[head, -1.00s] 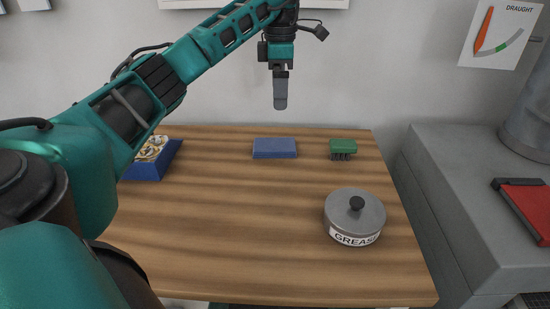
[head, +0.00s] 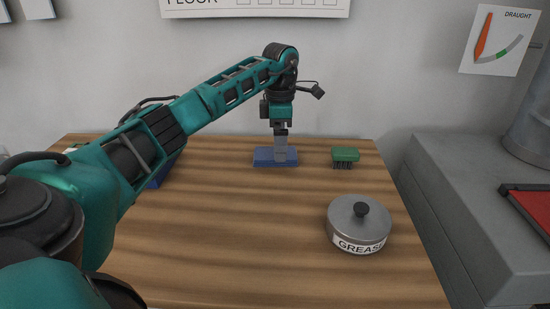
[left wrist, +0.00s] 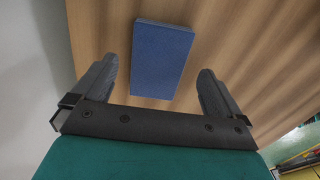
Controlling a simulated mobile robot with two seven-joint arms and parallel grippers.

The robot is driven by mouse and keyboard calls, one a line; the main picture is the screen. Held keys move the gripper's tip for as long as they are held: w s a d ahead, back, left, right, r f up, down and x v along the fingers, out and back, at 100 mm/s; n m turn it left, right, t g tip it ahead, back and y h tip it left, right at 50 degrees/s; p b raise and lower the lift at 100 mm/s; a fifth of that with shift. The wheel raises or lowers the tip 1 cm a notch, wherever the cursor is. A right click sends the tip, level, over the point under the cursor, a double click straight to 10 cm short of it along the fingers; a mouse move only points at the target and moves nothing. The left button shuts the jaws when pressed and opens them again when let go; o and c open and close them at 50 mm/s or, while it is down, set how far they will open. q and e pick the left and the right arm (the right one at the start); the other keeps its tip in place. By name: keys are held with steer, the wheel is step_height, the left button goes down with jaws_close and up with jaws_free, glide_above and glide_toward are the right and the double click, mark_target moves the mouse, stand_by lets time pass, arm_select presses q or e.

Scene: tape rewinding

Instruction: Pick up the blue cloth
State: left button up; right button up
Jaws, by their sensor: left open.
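The blue cloth (head: 264,158) is a flat, folded rectangle lying on the wooden table near its back edge. It also shows in the left wrist view (left wrist: 161,58), ahead of and between the fingers. My left gripper (head: 281,160) points down at the cloth, and its fingers hide part of it in the head view. In the left wrist view the gripper (left wrist: 157,80) is open, with one finger on each side and nothing between them. I cannot tell whether the fingertips touch the cloth. My right gripper is not in view.
A green brush (head: 345,157) lies right of the cloth. A grey lidded grease tin (head: 358,224) stands at the table's front right. A blue box (head: 160,172) at the left is mostly hidden by my left arm. The middle of the table (head: 230,230) is clear.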

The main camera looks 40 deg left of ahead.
arm_select(q)
step_height(320, 180, down, 3)
steer(key=shift+r, duration=0.1)
steer(key=c, duration=1.1)
